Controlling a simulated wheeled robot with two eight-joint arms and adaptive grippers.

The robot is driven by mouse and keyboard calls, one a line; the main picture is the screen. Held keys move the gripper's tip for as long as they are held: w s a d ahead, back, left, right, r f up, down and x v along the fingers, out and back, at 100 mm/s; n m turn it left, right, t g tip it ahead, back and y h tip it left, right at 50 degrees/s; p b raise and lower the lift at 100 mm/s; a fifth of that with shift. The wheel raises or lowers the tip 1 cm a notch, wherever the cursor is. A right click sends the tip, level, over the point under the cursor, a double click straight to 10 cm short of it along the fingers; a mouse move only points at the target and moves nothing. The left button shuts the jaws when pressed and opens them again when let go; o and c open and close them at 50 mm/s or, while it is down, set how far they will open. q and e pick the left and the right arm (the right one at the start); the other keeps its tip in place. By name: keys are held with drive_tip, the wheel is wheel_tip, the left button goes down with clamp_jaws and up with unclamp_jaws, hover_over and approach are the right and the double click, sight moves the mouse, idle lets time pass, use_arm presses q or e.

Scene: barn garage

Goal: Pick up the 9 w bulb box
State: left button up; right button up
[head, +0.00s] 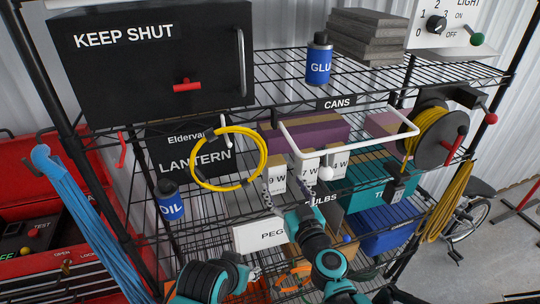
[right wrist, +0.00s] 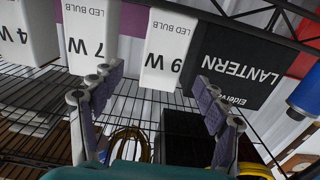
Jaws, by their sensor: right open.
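The 9 W bulb box (head: 276,180) is a small white carton standing upright on the middle wire shelf, left of the 7 W box (head: 307,170). In the right wrist view, which is upside down, the 9 W box (right wrist: 167,48) shows its "9 W LED BULB" face. My right gripper (head: 286,190) is open in front of it. Its fingertips (right wrist: 157,78) lie on either side of the box in the picture, with nothing held. One finger overlaps the edge of the 7 W box (right wrist: 93,30).
A black lantern box (head: 190,160) with a yellow cable coil (head: 228,188) in front stands left of the bulbs. The 4 W box (head: 338,160) stands to the right. A white rail (head: 345,150) passes above the bulbs. A blue oil can (head: 170,205) stands far left.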

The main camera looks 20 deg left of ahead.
sight(277, 177)
drive_tip(key=p+x, duration=0.1)
drive_tip(key=x, duration=0.6)
drive_tip(key=shift+a, duration=0.25)
drive_tip(key=c, duration=1.3)
